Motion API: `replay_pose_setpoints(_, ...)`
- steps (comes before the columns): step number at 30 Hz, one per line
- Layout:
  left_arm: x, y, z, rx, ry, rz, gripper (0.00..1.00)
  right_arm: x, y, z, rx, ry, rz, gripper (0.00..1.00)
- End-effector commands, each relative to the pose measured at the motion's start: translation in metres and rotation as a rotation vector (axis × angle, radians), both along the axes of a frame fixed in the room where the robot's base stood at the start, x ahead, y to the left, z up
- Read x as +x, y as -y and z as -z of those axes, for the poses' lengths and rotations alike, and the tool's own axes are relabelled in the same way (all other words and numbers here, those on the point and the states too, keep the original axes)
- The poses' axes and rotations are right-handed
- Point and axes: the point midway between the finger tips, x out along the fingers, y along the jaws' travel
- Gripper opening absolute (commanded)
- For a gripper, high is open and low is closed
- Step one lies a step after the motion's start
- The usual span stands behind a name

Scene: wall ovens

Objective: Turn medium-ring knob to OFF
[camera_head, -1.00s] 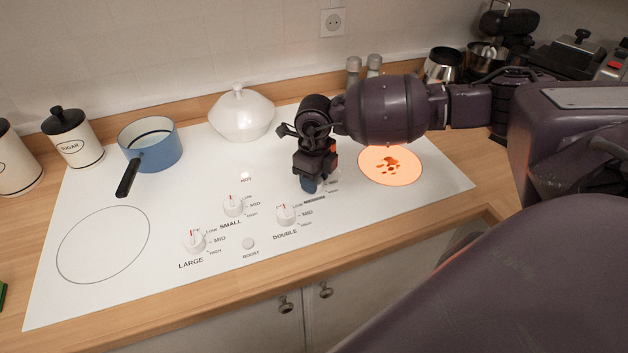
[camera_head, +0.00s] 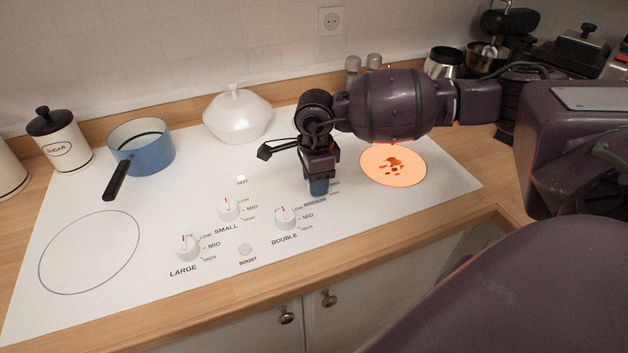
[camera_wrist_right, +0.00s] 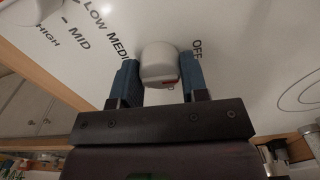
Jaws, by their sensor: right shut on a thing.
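The medium-ring knob (camera_wrist_right: 160,62) is white with a red mark. In the right wrist view it sits between the two blue fingers of my right gripper (camera_wrist_right: 160,78), which is shut on it. The red mark is on the knob's side nearest the gripper, towards the right finger. The printed OFF (camera_wrist_right: 197,48) lies just right of the knob, and LOW and MEDIUM are printed to its left. In the head view my right gripper (camera_head: 318,187) points down at the cooktop and hides this knob. My left gripper is not in view.
The white cooktop (camera_head: 150,205) has an orange glowing ring (camera_head: 393,166) right of my gripper. The double knob (camera_head: 285,217), small knob (camera_head: 229,208) and large knob (camera_head: 186,247) stand to the left. A blue pot (camera_head: 142,147) and white lidded pot (camera_head: 237,114) stand behind.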

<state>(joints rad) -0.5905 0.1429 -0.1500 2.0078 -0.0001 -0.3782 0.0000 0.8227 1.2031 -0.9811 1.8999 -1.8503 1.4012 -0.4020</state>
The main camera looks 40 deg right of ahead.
Motion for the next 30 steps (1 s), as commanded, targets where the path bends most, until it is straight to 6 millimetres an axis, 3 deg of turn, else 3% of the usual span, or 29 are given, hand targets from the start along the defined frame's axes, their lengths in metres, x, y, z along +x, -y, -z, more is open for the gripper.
replay_pose_setpoints(23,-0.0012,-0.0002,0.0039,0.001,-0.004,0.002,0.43,0.0012,0.0002,-0.0023,0.000,0.005,-0.103,0.17)
replay_pose_setpoints(24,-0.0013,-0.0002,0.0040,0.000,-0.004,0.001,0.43,0.0012,0.0002,-0.0023,-0.001,0.005,-0.103,0.45)
replay_pose_setpoints(28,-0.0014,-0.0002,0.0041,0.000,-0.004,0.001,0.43,0.0009,0.0002,-0.0017,0.000,0.004,-0.103,0.65)
replay_pose_setpoints(30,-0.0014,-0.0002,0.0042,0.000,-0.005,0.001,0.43,0.0007,0.0001,-0.0013,0.000,0.003,-0.103,0.66)
